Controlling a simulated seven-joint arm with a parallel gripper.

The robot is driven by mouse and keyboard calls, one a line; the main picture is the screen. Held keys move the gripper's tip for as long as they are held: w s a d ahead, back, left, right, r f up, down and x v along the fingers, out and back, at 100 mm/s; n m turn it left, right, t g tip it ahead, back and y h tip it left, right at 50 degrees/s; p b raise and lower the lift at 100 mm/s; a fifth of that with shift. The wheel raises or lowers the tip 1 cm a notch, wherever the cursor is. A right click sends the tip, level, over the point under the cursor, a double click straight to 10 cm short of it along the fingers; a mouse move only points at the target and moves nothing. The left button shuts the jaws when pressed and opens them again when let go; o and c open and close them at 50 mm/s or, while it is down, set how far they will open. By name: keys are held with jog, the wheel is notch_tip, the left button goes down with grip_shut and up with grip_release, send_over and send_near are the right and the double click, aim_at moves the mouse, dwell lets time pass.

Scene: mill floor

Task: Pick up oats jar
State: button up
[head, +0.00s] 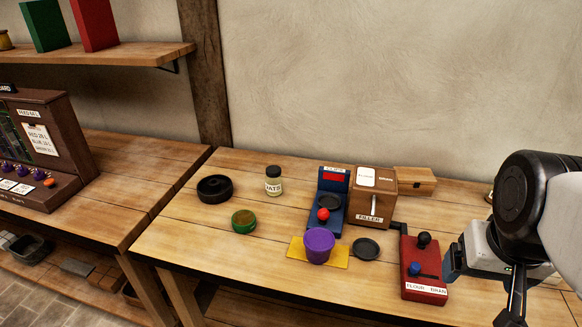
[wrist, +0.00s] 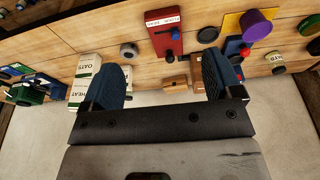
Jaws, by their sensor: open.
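The oats jar (head: 273,181) stands upright on the bench, left of the blue scale. It is a small clear jar with a dark lid and a white label reading OATS. In the wrist view the jar (wrist: 275,61) shows at the right, small and upside down. My gripper (wrist: 162,76) is open with nothing between its dark blue fingers. In the head view my gripper is at the far right, past the red switch box and well away from the jar.
A black bowl (head: 214,188) and green bowl (head: 244,222) sit left of the jar. Right of it are the blue scale (head: 333,180), FILLER box (head: 373,203), purple cup (head: 319,246) on a yellow mat (head: 339,259), black disc (head: 366,249) and red switch box (head: 424,280). Sacks (wrist: 87,76) show in the wrist view.

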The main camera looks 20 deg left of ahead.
jog(key=w+a+r+n+t, duration=0.1)
jog(key=w+a+r+t, duration=0.15)
jog(key=w, duration=0.75)
jog(key=w+a+r+n+t, duration=0.15)
jog(key=w+a, duration=0.25)
jog(key=w, duration=0.5)
jog(key=w+a+r+t, duration=0.3)
jog(key=w+a, duration=0.1)
jog(key=w, duration=0.6)
jog(key=n+y, duration=0.8)
jog(key=y, duration=0.2)
send_over(277, 172)
jog(key=s+d, duration=0.4)
notch_tip(277, 172, down, 4)
jog(key=f, duration=0.1)
jog(key=shift+m+g, duration=0.25)
jog(key=shift+g, duration=0.05)
jog(key=f, duration=2.1)
jog(key=shift+w, duration=0.25)
jog(key=shift+a+f, duration=0.1)
jog(key=shift+a, duration=0.05)
